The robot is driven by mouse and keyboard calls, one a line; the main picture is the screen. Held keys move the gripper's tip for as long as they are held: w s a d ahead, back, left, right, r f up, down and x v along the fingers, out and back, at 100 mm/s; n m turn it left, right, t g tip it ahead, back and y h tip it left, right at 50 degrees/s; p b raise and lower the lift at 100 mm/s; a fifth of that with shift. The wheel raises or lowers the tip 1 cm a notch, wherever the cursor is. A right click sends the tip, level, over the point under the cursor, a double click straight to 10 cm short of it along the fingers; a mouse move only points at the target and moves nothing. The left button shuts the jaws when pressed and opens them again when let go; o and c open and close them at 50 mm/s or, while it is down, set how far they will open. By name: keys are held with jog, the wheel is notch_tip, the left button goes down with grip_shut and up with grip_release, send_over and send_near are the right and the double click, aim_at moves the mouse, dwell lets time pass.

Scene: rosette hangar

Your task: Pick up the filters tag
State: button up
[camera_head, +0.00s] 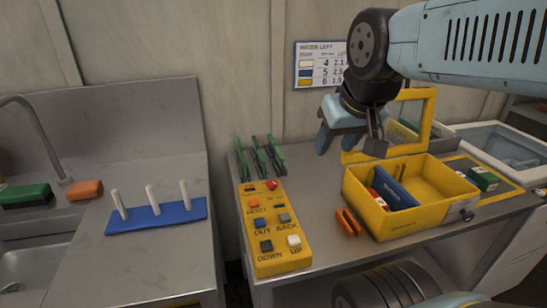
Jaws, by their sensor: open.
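My gripper (350,146) hangs open and empty above the back left of a yellow box (408,222). Its fingers point down and touch nothing that I can see. No readable label marks a filters tag in this view. The yellow box stands open on the metal bench, with its yellow-framed lid (433,112) raised at the back. A blue flat piece (394,188) and a red and white piece (379,199) are inside its left part. Two thin orange pieces (348,222) are beside the box's left side.
A yellow button panel (283,262) and green upright slats (262,160) are left of the box. A green box (483,179) and a clear-lidded white container (500,146) are at right. A blue peg base (155,217) stands beside the sink. A chart (320,65) hangs behind.

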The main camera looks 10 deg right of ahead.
jog(key=g, duration=0.1)
send_over(280, 153)
jog(key=s, duration=0.6)
notch_tip(280, 153, down, 12)
jog(key=x, duration=0.9)
jog(key=shift+w+a+f, duration=0.1)
jog(key=shift+w+a, duration=0.1)
jog(key=shift+a, duration=0.05)
jog(key=shift+w+d+x, duration=0.1)
jog(key=shift+w+x, duration=0.05)
jog(key=shift+x, duration=1.15)
jog(key=shift+w+d+x, duration=0.1)
jog(key=shift+w+x, duration=0.05)
jog(key=shift+x, duration=1.15)
grip_shut()
